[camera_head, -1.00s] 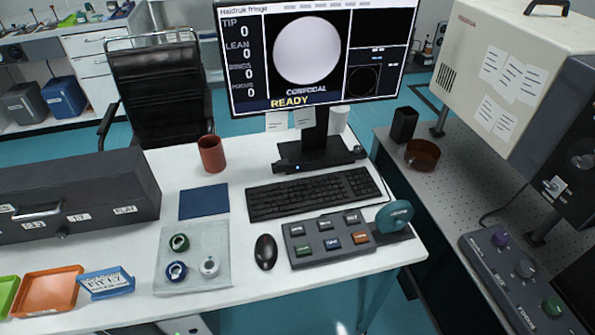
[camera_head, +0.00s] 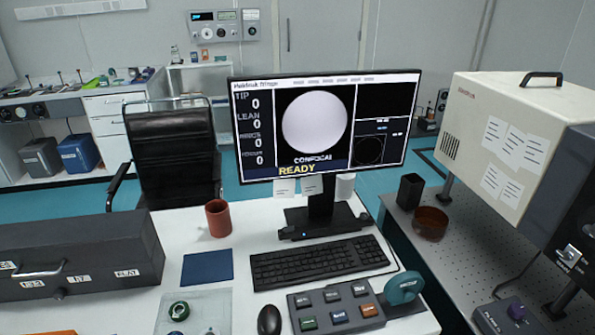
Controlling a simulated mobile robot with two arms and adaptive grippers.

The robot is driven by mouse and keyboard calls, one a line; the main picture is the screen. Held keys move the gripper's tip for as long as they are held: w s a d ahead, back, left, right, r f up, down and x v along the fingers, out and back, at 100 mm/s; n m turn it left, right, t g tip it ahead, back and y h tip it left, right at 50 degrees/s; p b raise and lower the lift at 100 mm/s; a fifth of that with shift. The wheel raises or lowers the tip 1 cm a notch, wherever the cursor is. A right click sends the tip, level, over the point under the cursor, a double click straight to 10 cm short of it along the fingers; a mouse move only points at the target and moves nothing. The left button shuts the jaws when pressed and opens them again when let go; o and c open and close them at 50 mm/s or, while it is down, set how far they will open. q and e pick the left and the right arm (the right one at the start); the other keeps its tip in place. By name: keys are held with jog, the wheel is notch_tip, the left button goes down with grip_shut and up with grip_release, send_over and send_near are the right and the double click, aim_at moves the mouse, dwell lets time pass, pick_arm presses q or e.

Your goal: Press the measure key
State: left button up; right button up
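A dark grey key box (camera_head: 337,306) lies on the white desk below the keyboard. The key labels are too small to read surely, so I cannot tell which is the measure key. The monitor (camera_head: 318,125) shows a pale disc, the word READY and zeros for its readings. Neither of my grippers is in view.
A keyboard (camera_head: 319,263), black mouse (camera_head: 269,320), teal round device (camera_head: 404,288), red-brown mug (camera_head: 218,218) and blue pad (camera_head: 207,267) share the desk (camera_head: 190,228). A long dark drawer box (camera_head: 80,245) stands left. A perforated table (camera_head: 475,235) with a beige instrument (camera_head: 500,130) stands right.

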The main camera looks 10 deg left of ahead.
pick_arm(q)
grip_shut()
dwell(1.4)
